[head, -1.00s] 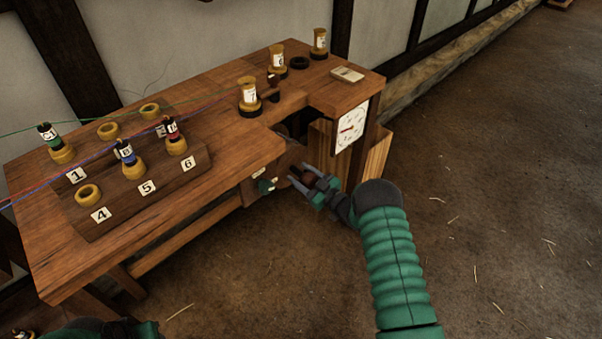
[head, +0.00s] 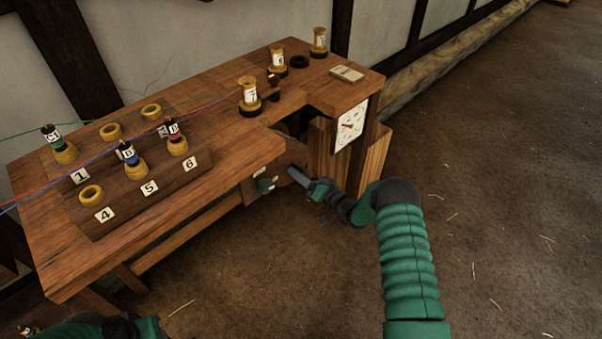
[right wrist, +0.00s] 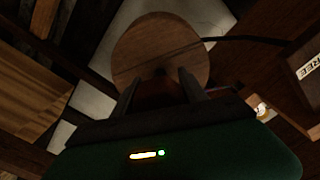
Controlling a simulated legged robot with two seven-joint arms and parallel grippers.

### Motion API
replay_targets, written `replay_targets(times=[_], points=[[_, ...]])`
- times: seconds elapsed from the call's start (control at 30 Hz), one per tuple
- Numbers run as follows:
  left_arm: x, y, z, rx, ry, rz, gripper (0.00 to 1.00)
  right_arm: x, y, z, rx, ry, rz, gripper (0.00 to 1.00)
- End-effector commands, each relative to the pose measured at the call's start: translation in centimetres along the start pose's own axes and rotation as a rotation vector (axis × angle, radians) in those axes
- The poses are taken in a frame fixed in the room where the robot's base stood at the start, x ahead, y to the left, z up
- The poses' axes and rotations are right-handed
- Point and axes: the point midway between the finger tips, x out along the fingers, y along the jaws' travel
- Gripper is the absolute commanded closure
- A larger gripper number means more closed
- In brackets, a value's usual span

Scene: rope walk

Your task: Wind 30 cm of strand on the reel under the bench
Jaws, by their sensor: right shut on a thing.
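Under the bench (head: 225,175) a round wooden disc of the reel shows in the right wrist view (right wrist: 160,45), just beyond the fingers. My right gripper (head: 297,174) is at the reel, below the bench's front edge. Its two fingers, also in the right wrist view (right wrist: 160,85), are shut on a reddish-brown handle (right wrist: 158,93) in front of the disc. The fingers hide part of the handle. A dial (head: 351,125) with a red needle hangs on the bench end. Part of my left arm shows at the bottom left; its gripper is out of view.
A teal lever (head: 266,186) sits left of my right gripper, and a label reading FREE (right wrist: 308,66) shows in the wrist view. Numbered holders with bobbins (head: 128,155) stand on the bench. Green, blue and red strands run in from the left. The floor at right is open.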

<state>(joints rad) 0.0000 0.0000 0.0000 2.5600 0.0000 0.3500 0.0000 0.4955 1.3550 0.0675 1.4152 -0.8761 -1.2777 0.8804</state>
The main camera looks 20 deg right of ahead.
Motion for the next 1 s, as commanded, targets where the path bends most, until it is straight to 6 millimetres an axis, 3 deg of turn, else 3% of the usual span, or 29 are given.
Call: replay_targets(times=[0.03,0.3,0.83,0.87,1.0], points=[[0.03,0.00,0.01,0.000,0.000,0.000,0.64,-0.35,0.38,0.83,0.031,-0.015,0.010,0.90],[-0.02,0.00,-0.01,0.000,0.000,0.000,0.64,-0.32,0.33,0.85,0.128,-0.014,0.010,0.90],[-0.03,0.00,-0.01,0.000,0.000,0.000,0.64,-0.31,0.31,0.90,0.150,-0.016,0.010,0.90],[-0.03,0.00,-0.01,0.000,0.000,0.000,0.64,-0.31,0.31,0.90,0.150,-0.016,0.009,0.47],[-0.04,0.00,-0.01,0.000,0.000,0.000,0.64,-0.23,0.20,0.64,0.148,-0.011,0.007,0.29]])
